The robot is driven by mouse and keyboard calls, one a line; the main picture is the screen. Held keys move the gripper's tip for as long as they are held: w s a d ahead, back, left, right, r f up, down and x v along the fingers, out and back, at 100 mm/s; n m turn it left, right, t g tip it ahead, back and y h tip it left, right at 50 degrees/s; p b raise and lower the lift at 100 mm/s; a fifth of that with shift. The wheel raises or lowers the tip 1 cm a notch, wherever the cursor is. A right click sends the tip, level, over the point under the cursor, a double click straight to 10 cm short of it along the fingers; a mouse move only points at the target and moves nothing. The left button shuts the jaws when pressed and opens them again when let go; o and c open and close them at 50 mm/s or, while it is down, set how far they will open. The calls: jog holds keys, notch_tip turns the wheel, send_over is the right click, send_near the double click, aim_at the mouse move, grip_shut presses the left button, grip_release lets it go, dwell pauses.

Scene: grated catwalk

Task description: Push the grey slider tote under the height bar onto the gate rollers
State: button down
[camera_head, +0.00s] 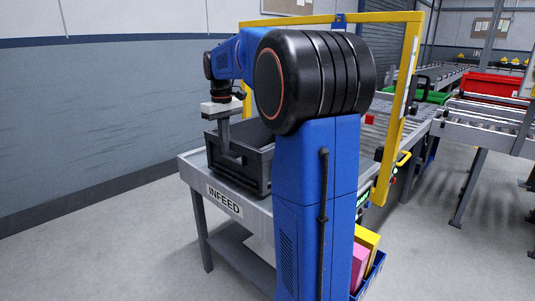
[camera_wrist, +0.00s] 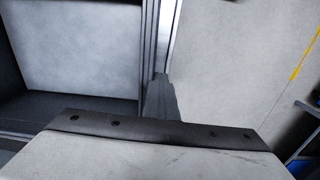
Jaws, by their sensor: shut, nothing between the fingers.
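The dark grey tote (camera_head: 262,135) sits on the infeed table (camera_head: 190,162), before the yellow height bar (camera_head: 375,17). It also shows at the left of the wrist view, with its side wall (camera_wrist: 150,40) and a pale flat surface inside. My gripper (camera_head: 236,157) is shut and empty, pointing down at the tote's near wall. In the wrist view the fingers (camera_wrist: 161,98) overlap the outer edge of that wall; I cannot tell whether they touch it. The gate rollers (camera_head: 408,110) lie beyond the bar's frame. My arm hides part of the tote and table.
A wall (camera_head: 90,110) runs along the left. A red tote (camera_head: 490,85) and a green tote (camera_head: 430,96) stand on conveyors at the back right. Yellow and pink boxes (camera_head: 358,268) sit in a blue bin below the table. The floor at the right front is clear.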

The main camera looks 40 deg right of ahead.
jog(key=d, duration=2.3)
jog(key=shift+w+d, duration=0.2)
jog(key=shift+w, duration=0.2)
dwell(2.0)
notch_tip(320, 180, up, 8)
dwell(1.1)
dwell(0.5)
jog(key=s+a+f+t, duration=0.1)
jog(key=s+a, duration=0.3)
jog(key=a, duration=0.5)
jog(key=s+a+f, duration=0.1)
jog(key=s+a, duration=0.2)
jog(key=a, duration=0.6)
jog(key=s+a+f+t, duration=0.1)
jog(key=s+a, duration=0.3)
jog(key=a, duration=0.5)
jog(key=s+a+f+t, duration=0.2)
jog(key=s+a+f, duration=1.3)
jog(key=s+f, duration=0.4)
jog(key=shift+s+a+t, duration=0.3)
jog(key=shift+s+t, duration=0.1)
jog(key=shift+s, duration=0.15)
